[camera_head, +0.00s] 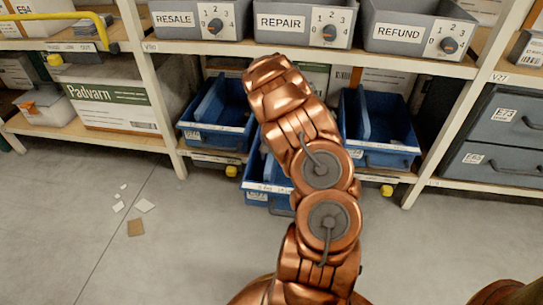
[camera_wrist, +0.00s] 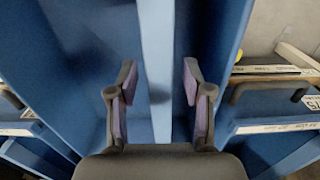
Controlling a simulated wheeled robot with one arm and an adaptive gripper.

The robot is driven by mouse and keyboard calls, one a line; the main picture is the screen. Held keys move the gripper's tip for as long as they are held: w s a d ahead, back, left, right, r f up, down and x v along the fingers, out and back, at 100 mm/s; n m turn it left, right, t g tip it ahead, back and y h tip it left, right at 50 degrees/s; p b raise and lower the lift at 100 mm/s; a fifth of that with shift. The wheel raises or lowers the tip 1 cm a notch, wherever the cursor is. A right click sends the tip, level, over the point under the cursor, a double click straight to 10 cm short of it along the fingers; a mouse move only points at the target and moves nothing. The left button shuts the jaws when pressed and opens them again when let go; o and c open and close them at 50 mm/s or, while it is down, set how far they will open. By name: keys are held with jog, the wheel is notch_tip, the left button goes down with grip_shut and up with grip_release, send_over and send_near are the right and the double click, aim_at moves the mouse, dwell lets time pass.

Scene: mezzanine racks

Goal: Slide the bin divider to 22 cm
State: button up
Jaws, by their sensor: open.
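In the wrist view a light blue upright strip, seemingly the bin divider (camera_wrist: 156,60), stands between the two fingers of my gripper (camera_wrist: 159,82). My gripper is open, with one finger on each side of the strip and a gap showing on both sides. Blue bin walls lie to the left and right of it. In the head view my copper arm covers the middle of the lower shelf and hides the gripper. Blue bins show there: one on the left (camera_head: 202,142), one on the right (camera_head: 385,158) and a lower one (camera_head: 266,187), partly hidden.
Grey boxes labelled RESALE (camera_head: 178,20), REPAIR (camera_head: 282,22) and REFUND (camera_head: 397,32), with dials, line the shelf above. White rack posts (camera_head: 165,105) flank the bins. Grey drawers (camera_head: 497,165) stand at the right. Paper scraps (camera_head: 135,228) lie on otherwise open floor at the left.

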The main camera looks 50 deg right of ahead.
jog(key=shift+f, duration=0.1)
grip_shut()
dwell(0.4)
